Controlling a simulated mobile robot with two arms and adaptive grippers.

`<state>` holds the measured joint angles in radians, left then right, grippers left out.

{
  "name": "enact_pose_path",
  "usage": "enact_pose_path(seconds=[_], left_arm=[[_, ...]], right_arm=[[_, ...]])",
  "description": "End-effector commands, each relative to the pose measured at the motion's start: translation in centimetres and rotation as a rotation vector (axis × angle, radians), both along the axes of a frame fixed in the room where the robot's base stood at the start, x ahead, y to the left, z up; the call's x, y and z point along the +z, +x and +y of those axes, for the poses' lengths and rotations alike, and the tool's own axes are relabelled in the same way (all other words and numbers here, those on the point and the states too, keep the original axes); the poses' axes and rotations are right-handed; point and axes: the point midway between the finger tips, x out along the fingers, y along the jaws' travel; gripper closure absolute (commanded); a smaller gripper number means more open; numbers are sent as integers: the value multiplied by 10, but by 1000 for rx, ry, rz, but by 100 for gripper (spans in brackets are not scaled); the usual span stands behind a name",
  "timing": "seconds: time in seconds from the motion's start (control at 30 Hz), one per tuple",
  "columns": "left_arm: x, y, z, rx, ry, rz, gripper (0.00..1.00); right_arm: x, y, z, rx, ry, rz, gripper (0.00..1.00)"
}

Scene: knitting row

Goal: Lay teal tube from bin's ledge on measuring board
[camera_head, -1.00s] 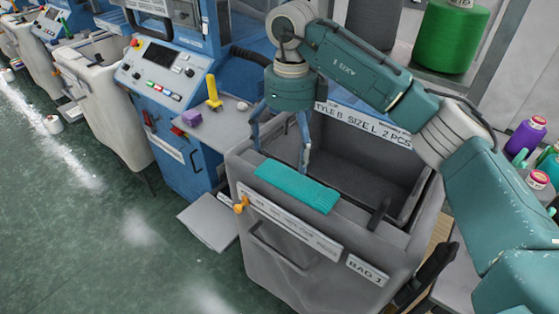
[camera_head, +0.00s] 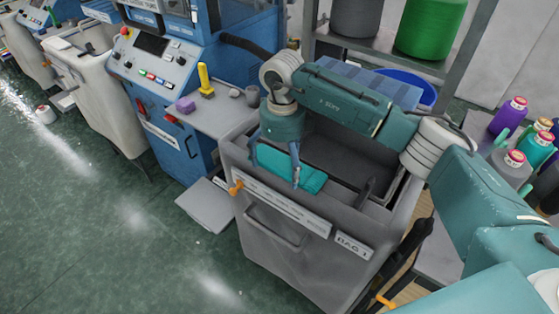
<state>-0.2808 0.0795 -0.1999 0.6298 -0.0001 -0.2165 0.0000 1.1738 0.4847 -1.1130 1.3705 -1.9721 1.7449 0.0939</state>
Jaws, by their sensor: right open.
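The teal tube (camera_head: 313,179) is a flat ribbed knit piece lying on the front ledge of the grey bin (camera_head: 285,255). My right gripper (camera_head: 276,168) is open and points down low over the tube. One blue finger is seen in front of the tube; the other is mostly hidden against the bin's left side. The gripper and wrist cover part of the tube, and I cannot tell whether the fingers touch it. I cannot make out a measuring board for certain. My left gripper is not in view.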

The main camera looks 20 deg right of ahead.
Motion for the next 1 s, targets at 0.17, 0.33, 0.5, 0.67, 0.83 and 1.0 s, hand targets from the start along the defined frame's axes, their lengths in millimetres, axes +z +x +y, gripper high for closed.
enact_pose_path(seconds=[0.17,0.33,0.5,0.67,0.83,1.0], left_arm=[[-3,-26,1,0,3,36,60],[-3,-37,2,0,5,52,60],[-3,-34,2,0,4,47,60],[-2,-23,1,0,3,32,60],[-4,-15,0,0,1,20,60],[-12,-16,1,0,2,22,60]], right_arm=[[0,0,0,0,0,0,9],[0,0,0,0,0,0,38],[0,0,0,0,1,1,39],[0,0,0,0,0,0,39],[6,1,0,0,1,-2,39],[27,2,0,0,2,-5,39]])
